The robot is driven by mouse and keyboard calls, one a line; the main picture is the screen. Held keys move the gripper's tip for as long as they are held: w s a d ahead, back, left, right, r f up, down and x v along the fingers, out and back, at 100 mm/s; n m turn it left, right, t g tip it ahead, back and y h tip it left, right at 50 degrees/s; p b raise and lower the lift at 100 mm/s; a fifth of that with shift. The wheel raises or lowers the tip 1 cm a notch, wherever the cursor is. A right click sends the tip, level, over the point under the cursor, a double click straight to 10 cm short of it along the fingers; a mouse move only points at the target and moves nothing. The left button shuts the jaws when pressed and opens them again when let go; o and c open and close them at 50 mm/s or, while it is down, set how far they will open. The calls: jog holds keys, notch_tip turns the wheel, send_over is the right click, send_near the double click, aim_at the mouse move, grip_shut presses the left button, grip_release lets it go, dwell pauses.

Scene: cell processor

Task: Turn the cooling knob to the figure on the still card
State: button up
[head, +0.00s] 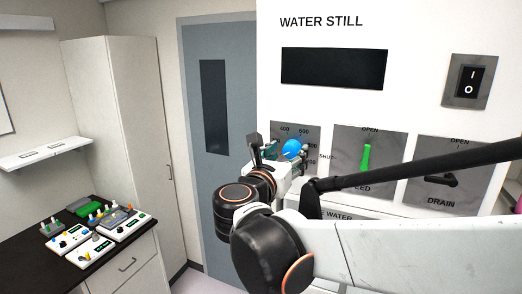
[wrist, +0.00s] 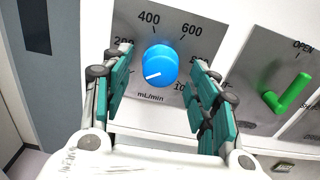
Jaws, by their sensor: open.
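The blue cooling knob (wrist: 160,65) sits on a grey dial plate (wrist: 205,20) marked mL/min, with 400 and 600 readable above it. Figures at the left and lower right are partly hidden by my fingers. The knob's white mark points to the lower left in the wrist view. My gripper (wrist: 161,58) is open, with one teal-padded finger on each side of the knob; a gap shows on both sides. In the head view the knob (head: 292,149) shows just beyond my gripper (head: 279,152). I cannot make out a still card with a figure.
The water still's white front (head: 420,50) carries a green feed lever (head: 366,158), a black drain lever (head: 441,180) and a rocker switch (head: 470,81). A dark bench (head: 30,262) with several small devices stands at the left, below a white shelf (head: 45,154).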

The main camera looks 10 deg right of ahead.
jog(key=shift+w+d, duration=0.35)
jog(key=shift+w, duration=0.25)
jog(key=c, duration=1.1)
jog(key=shift+o, duration=0.2)
